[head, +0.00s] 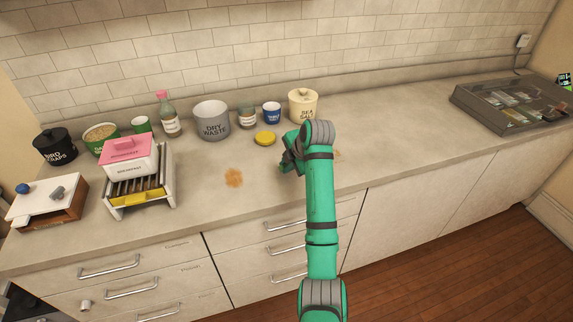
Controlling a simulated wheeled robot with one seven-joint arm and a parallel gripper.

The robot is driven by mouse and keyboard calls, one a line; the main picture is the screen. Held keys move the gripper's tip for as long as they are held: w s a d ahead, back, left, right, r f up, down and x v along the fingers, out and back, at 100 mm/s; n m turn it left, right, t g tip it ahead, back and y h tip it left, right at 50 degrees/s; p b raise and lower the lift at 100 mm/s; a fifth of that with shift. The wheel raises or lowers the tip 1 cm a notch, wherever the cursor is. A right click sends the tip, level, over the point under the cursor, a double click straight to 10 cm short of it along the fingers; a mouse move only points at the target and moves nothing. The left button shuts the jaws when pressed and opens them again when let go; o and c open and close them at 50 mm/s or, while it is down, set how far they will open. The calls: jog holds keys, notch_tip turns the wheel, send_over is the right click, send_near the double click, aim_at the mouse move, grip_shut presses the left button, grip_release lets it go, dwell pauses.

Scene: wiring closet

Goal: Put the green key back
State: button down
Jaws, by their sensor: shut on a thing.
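My gripper (288,162) is low over the counter, just in front of the yellow lid and the cream pot. It is small, dark and partly hidden by my green arm. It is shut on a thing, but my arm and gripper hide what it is. I cannot make out a green key anywhere in the head view. A small dark panel with bright green marks (565,82) shows at the far right edge, too cut off to identify.
A yellow lid (265,138), a cream pot (303,106) and a grey waste pot (211,121) stand close behind my gripper. A white rack (156,198) holds a pink-lidded box (130,157) at left. A divided grey case (511,106) lies far right.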

jog(key=shift+f, duration=0.1)
jog(key=c, duration=1.7)
grip_release()
jog(key=shift+o, duration=0.2)
jog(key=v, duration=1)
jog(key=shift+s+d+r, duration=0.15)
jog(key=shift+s+r, duration=0.05)
jog(key=shift+r, duration=0.15)
